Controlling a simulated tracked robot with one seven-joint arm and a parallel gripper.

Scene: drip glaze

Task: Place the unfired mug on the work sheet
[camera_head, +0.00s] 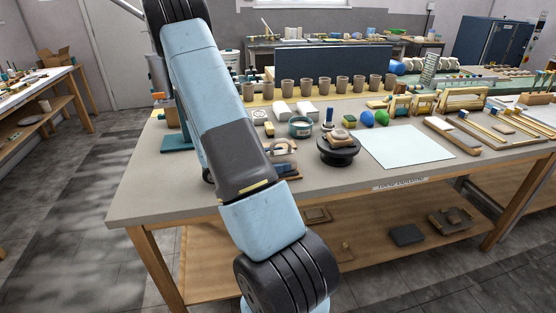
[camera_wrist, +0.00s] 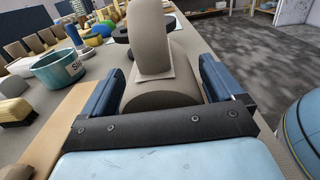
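The pale work sheet (camera_head: 405,147) lies flat and bare on the table in the head view. In the wrist view, my gripper (camera_wrist: 161,66) has its two dark blue fingers spread wide around a grey-brown rounded body (camera_wrist: 160,90), which looks like the unfired mug. A tall upright piece of the same colour rises from its far side and may be its handle. The body nearly fills the gap, but I cannot tell whether both fingers touch it.
A row of grey-brown cups (camera_head: 324,84) stands along the back. A teal jar (camera_head: 300,127) and a dark turntable (camera_head: 338,156) stand between my arm and the sheet. Wooden tools and frames (camera_head: 464,99) fill the right side. Bare table lies along the front edge.

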